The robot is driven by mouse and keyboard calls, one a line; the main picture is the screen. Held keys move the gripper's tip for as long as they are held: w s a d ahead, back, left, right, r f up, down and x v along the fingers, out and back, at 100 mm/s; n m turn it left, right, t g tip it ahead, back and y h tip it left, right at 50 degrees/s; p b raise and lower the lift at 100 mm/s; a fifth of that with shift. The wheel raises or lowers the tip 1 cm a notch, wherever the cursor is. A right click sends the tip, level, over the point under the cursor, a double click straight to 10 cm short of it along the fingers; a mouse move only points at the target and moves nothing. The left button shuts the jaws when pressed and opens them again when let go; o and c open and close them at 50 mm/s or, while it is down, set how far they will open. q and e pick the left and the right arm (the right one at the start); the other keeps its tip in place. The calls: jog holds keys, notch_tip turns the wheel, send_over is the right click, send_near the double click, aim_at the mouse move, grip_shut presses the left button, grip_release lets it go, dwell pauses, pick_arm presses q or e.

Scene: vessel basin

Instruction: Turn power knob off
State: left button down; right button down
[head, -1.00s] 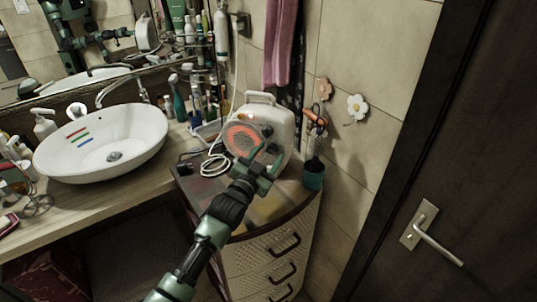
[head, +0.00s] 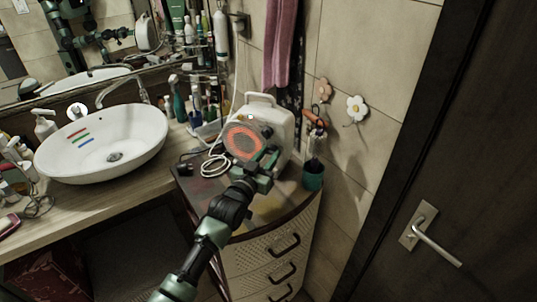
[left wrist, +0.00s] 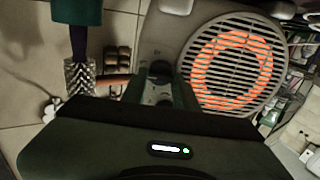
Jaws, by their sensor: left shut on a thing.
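A white heater (head: 284,121) with a round grille and a glowing orange ring stands on the drawer cabinet. In the left wrist view the grille (left wrist: 232,65) fills the right of centre, its ring lit orange. My left gripper (head: 268,160) is at the lower right part of the heater's front, beside the grille. Its fingers (left wrist: 164,90) are shut on the power knob (left wrist: 159,70), which is mostly hidden between them. The knob's exact setting cannot be read. My right gripper is not directly in view.
A teal cup (head: 313,176) with brushes stands right of the heater on the cabinet (head: 270,250). A white coiled cord (head: 215,165) lies left of it. A white basin (head: 100,145) and several bottles are on the counter. A dark door (head: 465,150) stands at right.

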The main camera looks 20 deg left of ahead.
pick_arm(q)
jog(key=n, duration=0.3)
jog(key=shift+n, duration=0.4)
jog(key=n, duration=0.3)
jog(key=shift+a+n+p, duration=0.15)
jog(key=shift+n+p, duration=0.15)
jog(key=shift+n, duration=0.1)
jog(key=n, duration=0.4)
jog(key=shift+f, duration=0.15)
jog(key=shift+n, duration=2.1)
jog(key=shift+f, duration=0.1)
jog(key=c, duration=1.1)
grip_release()
jog(key=shift+a, duration=0.1)
